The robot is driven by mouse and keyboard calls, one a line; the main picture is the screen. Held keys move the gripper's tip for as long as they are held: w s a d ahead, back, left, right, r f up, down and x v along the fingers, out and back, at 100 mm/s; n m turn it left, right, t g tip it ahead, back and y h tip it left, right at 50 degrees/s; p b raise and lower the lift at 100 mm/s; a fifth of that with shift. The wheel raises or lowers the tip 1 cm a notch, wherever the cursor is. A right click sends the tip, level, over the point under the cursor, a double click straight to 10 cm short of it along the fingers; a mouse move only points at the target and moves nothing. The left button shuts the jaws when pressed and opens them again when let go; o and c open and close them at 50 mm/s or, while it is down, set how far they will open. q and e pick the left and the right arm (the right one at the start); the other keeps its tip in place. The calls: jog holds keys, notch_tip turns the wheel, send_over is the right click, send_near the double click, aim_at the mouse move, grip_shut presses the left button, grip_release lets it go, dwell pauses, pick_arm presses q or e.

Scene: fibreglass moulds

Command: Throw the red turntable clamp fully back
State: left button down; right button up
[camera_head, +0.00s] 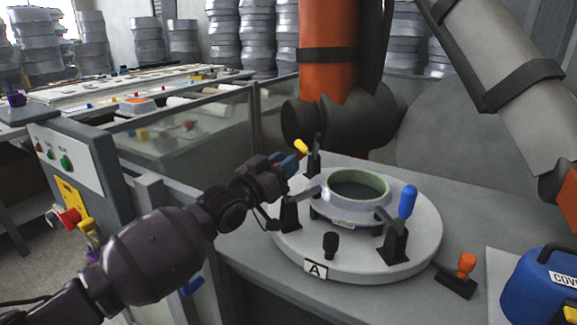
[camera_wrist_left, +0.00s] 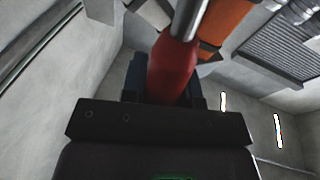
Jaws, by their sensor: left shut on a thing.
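The round grey turntable (camera_head: 425,235) carries a ring-shaped mould with a green inner rim (camera_head: 358,185), and clamps stand around it. My left gripper (camera_head: 287,165) is at the turntable's left edge, shut on the red clamp handle (camera_wrist_left: 172,72). In the left wrist view the red grip rises from between the jaws to a metal lever (camera_wrist_left: 190,18). In the head view the gripper hides nearly all of the red handle. The dark bracket (camera_head: 289,214) of the left clamp stands just below the gripper. My right gripper is not in view.
Other clamp handles are yellow (camera_head: 301,146), blue (camera_head: 407,201) and black (camera_head: 331,243). An orange-handled tool (camera_head: 467,264) and a blue container (camera_head: 540,285) stand at the right. A transparent panel (camera_head: 190,130) stands behind my left arm.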

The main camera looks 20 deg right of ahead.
pick_arm(q)
jog(key=shift+a+f+n+t+h+b, duration=0.5)
jog(key=shift+a+f, duration=0.15)
jog(key=shift+a, duration=0.05)
jog(key=shift+a+n+t+h+b, duration=0.9)
jog(key=shift+a+t+h+b, duration=0.1)
jog(key=shift+a+t+b, duration=0.15)
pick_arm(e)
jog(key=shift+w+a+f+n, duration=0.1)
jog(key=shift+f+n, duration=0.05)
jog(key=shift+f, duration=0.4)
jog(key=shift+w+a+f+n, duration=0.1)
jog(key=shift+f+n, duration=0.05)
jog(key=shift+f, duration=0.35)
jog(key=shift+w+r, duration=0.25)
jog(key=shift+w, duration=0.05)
